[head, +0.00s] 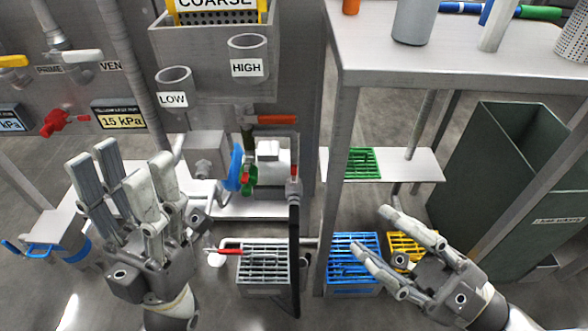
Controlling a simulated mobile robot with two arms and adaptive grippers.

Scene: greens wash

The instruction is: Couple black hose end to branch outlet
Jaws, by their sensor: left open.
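The black hose (294,260) runs vertically near the centre, in front of the grey crate. Its upper end is at a grey pipe outlet (293,190) below a small red handle. I cannot tell whether the two are joined or only close together. No label marks this outlet as the branch outlet. My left gripper (122,166) is open and empty at the left, its fingers pointing up, well left of the hose. My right gripper (371,230) has its fingers spread apart with nothing between them, right of the hose and in front of the blue crate.
A steel table (450,65) with its leg stands right of the hose. Grey (264,285), blue (352,287) and yellow (404,241) crates sit low down. A blue handwheel (235,168) and a green valve (249,150) are left of the outlet. A dark green bin (510,150) stands right.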

